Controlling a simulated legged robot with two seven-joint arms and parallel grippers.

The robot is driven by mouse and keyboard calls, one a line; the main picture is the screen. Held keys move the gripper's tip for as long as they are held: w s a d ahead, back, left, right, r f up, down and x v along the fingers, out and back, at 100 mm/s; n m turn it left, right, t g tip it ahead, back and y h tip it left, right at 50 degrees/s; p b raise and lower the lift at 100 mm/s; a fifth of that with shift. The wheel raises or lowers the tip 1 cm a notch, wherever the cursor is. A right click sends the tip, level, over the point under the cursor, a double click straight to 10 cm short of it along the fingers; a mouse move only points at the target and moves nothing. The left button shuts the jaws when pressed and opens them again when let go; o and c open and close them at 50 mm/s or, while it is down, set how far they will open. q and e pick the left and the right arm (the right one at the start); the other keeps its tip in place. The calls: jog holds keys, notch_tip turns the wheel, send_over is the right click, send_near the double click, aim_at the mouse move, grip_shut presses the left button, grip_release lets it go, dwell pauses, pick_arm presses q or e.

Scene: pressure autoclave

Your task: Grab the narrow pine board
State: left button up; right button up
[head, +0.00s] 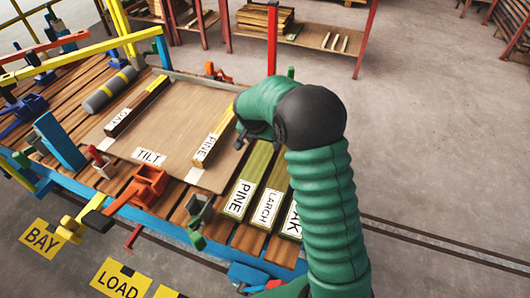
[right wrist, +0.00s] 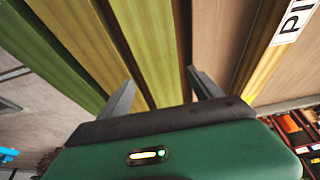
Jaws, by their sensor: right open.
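The narrow pine board (head: 213,136) is a slim yellow strip with a white PINE label, lying on the brown tilt panel (head: 165,125). In the right wrist view, the yellow strip with a partly cut-off label (right wrist: 262,50) is at the right, outside my fingers. My right gripper (head: 241,135) is just right of the board in the head view, partly hidden by its own wrist. In the right wrist view its two fingers (right wrist: 162,78) are apart, with a green board (right wrist: 150,40) showing between them. My left gripper is not in view.
Wider boards labelled PINE (head: 246,190), LARCH (head: 268,203) and one partly hidden, ending AK (head: 292,222), lie right of the panel. Another narrow board (head: 137,107) lies on the panel's left. An orange clamp (head: 146,186) stands at the front. Floor at right is clear.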

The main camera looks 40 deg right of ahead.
aim_at(265, 147)
jog(key=b+x, duration=0.1)
jog(key=x, duration=0.3)
jog(key=shift+f, duration=0.45)
jog(key=shift+w+d+f, duration=0.1)
jog(key=shift+d+f, duration=0.15)
jog(key=shift+d, duration=0.15)
jog(key=shift+a+r, duration=0.2)
jog(key=shift+a, duration=0.15)
jog(key=c, duration=0.8)
jog(key=shift+d, duration=0.15)
grip_shut()
